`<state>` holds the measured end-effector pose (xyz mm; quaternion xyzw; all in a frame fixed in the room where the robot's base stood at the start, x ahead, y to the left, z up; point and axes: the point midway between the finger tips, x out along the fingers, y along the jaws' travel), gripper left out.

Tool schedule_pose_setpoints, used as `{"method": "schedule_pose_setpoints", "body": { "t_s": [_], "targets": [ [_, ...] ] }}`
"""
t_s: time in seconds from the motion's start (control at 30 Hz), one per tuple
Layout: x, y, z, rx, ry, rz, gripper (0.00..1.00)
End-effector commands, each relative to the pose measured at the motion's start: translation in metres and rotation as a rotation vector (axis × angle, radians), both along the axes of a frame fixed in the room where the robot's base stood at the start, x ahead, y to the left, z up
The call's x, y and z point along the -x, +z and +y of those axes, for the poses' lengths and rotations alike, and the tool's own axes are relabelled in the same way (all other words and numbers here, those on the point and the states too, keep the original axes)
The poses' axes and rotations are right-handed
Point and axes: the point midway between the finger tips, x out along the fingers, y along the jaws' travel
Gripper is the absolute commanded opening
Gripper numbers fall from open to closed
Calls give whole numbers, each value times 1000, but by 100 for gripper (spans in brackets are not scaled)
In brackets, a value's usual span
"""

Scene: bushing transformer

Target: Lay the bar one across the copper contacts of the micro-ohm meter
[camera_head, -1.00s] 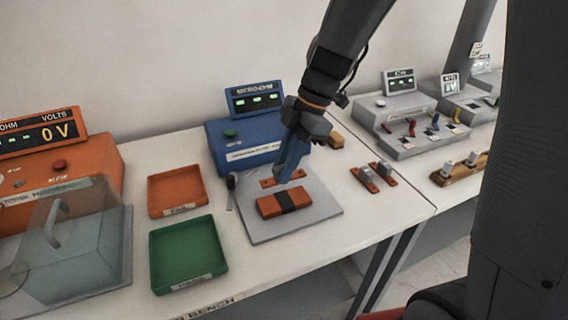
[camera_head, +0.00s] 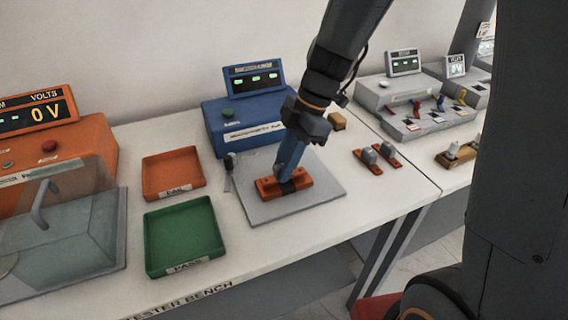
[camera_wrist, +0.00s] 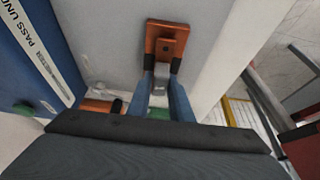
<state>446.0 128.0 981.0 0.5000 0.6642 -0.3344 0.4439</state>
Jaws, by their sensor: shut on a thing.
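The blue micro-ohm meter (camera_head: 243,122) stands at the back with a grey plate (camera_head: 318,200) in front of it. The copper contacts (camera_head: 304,186) are on this plate. My gripper (camera_head: 287,180) points down over them, shut on the grey grip of bar one (camera_wrist: 161,77). The copper bar appears to lie along the contacts, roughly parallel with them. Whether it rests fully on both contacts is hard to tell. In the wrist view a copper contact (camera_wrist: 166,32) shows beyond my dark fingertips.
Two more bars (camera_head: 367,160) lie on the bench to the right. An orange tray (camera_head: 173,189) and a green tray (camera_head: 184,266) are to the left. A clear cover (camera_head: 75,240) stands farther left.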

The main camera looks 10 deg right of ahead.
Motion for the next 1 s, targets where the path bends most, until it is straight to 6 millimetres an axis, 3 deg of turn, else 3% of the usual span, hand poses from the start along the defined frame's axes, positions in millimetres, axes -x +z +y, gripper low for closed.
{"method": "schedule_pose_setpoints", "body": {
  "t_s": [0.73, 0.77, 0.8, 0.87, 1.0],
  "targets": [
    [0, -12, 0, 0, 0, 0, 0],
    [0, -12, 0, 0, 0, 0, 24],
    [0, -11, 0, 0, 0, 0, 31],
    [0, -11, 0, 0, 0, 0, 41],
    [0, -11, 0, 0, 0, 0, 41]
  ]
}}
